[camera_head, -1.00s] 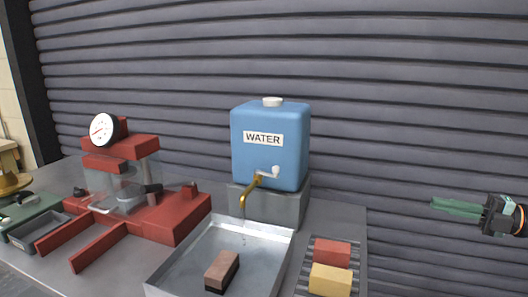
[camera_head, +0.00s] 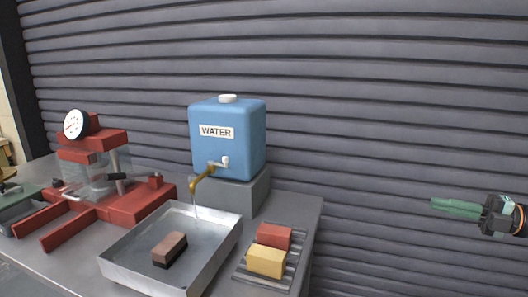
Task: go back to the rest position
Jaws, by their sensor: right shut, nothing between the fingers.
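My right gripper (camera_head: 458,208) is at the right side of the head view, in front of the grey slatted wall. Its green fingers are shut together with nothing between them, pointing left. It is well apart from the table and everything on it. My left gripper does not show.
On the grey table stand a blue water tank (camera_head: 228,140) with a brass tap, a metal tray (camera_head: 208,255) holding a two-tone block (camera_head: 170,247), a rack (camera_head: 283,277) with a red block (camera_head: 274,236) and a yellow block (camera_head: 266,261), and a red press with gauge (camera_head: 122,205). Room right of the table is free.

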